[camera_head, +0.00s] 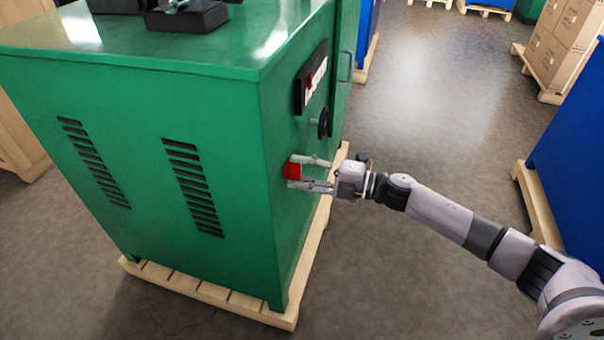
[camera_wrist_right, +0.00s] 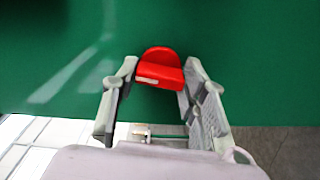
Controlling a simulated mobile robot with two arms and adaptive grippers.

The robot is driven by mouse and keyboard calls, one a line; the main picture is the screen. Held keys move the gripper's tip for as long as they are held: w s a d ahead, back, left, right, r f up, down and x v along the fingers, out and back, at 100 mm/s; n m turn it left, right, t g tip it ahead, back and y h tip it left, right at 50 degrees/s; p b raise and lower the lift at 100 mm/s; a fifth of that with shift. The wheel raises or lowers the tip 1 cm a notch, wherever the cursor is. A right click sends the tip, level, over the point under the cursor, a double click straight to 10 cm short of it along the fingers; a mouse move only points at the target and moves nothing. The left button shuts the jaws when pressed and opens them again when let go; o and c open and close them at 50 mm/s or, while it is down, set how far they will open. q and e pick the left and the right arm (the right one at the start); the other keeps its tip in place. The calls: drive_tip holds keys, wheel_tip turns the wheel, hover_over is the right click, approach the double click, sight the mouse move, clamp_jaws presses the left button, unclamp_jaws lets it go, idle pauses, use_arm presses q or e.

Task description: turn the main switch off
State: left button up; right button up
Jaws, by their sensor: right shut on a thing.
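The main switch is a red handle (camera_head: 291,171) on the right-hand face of the green cabinet (camera_head: 140,110). My right gripper (camera_head: 300,172) reaches it from the right, with one finger above and one below it. In the right wrist view the red handle (camera_wrist_right: 160,66) sits between the two grey fingers of the right gripper (camera_wrist_right: 158,82), which is shut on it. Its mounting on the green face is partly hidden by the fingers. The handle's exact turn angle is hard to tell. My left gripper is not in view.
A dark panel with a red part (camera_head: 312,78) and a black round knob (camera_head: 324,122) sit above the switch. The cabinet stands on a wooden pallet (camera_head: 212,293). A blue cabinet (camera_head: 575,150) stands at right, with open floor between.

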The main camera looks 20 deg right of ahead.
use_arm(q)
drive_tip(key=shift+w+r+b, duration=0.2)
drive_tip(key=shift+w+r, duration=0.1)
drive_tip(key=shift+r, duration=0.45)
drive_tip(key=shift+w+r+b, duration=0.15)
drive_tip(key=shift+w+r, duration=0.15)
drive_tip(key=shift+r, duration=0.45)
use_arm(e)
drive_tip(key=shift+n, duration=1.1)
drive_tip(key=shift+f, duration=0.1)
drive_tip(key=o, duration=1.2)
drive_tip(key=shift+c, duration=0.2)
drive_tip(key=v, duration=1.2)
